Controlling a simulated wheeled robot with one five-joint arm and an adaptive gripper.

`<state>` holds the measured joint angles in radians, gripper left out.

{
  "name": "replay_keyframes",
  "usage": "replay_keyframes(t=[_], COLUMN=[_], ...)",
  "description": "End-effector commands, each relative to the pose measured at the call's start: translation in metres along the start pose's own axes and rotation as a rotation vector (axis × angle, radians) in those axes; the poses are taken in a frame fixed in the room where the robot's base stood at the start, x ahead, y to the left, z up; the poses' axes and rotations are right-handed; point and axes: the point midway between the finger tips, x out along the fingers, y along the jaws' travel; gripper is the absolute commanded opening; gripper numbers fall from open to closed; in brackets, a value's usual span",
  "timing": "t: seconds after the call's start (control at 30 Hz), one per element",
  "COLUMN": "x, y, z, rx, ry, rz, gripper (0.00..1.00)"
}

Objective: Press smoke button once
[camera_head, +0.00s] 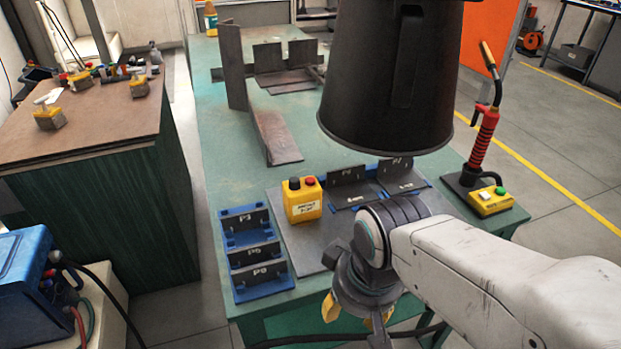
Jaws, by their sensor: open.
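A yellow button box (303,203) stands on the grey plate on the green table, with a black knob and a red button on top. The lettering on its white label is too small to read surely. A second yellow box (491,202) with a white and a green button lies at the table's right corner, beside the torch stand. I cannot tell from labels which one is the smoke button. My gripper (354,315) points down near the table's front edge, right of and nearer than the first box. Its yellow fingers are apart, and partly hidden by its own body.
A big dark hood (390,85) hangs over the table. A blue rack (253,255) with plates marked P3 and others stands front left. Upright plates (347,187) stand behind the gripper. A red-handled torch (484,135) rises at right. A brown-topped bench (90,120) is at left.

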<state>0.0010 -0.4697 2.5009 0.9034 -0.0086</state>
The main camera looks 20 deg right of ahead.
Motion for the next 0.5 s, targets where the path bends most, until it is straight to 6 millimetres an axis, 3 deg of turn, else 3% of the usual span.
replay_keyframes(t=[0.5], x=[0.0000], y=[0.0000], z=[0.0000], rx=[0.000], ry=[0.000], rz=[0.000], gripper=[0.01])
